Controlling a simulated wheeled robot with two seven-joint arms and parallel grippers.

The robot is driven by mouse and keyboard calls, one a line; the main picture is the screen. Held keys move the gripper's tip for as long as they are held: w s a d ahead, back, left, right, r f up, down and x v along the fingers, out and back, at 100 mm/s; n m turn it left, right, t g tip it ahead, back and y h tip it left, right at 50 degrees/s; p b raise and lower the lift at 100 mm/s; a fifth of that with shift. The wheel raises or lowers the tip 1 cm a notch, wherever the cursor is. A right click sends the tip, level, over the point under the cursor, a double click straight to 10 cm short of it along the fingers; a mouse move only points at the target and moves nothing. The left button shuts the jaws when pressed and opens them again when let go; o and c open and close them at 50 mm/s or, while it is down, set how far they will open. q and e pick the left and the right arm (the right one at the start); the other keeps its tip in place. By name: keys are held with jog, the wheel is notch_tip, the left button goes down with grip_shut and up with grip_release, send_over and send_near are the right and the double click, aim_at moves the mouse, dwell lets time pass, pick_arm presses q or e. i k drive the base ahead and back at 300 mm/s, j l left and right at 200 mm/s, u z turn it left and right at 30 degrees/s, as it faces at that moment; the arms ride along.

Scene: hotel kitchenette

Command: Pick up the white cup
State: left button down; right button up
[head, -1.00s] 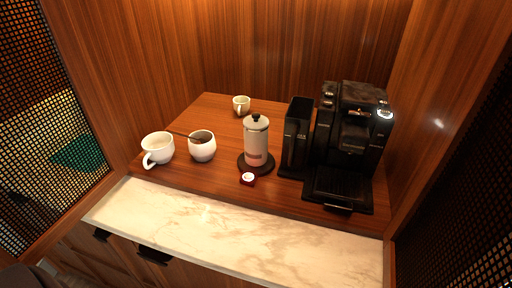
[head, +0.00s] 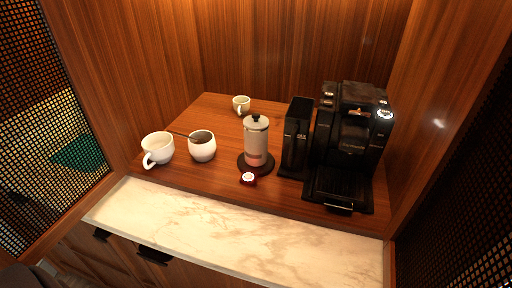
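A white cup (head: 158,149) with a handle at its lower left stands upright at the left front of the wooden counter. A rounded white pot (head: 203,147) with dark contents and a dark stick or spoon handle leaning out stands just right of it. A smaller pale cup (head: 241,105) with a handle stands farther back, near the rear wall. Neither of my grippers shows in the head view.
A black container (head: 297,138) and a black coffee machine (head: 350,145) fill the right. The marble ledge (head: 230,225) in front is clear. Wood walls enclose the niche.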

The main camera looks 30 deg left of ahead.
aim_at(158, 147)
jog(key=j+u, duration=0.2)
jog(key=u, duration=0.3)
jog(key=j+u, duration=0.2)
jog(key=u, duration=0.25)
jog(key=j+u, duration=0.25)
jog(key=u, duration=0.25)
jog(key=k+u, duration=0.15)
jog(key=u, duration=0.25)
jog(key=k+u, duration=0.15)
jog(key=u, duration=0.3)
jog(key=k+j+u, duration=0.1)
jog(key=u, duration=0.3)
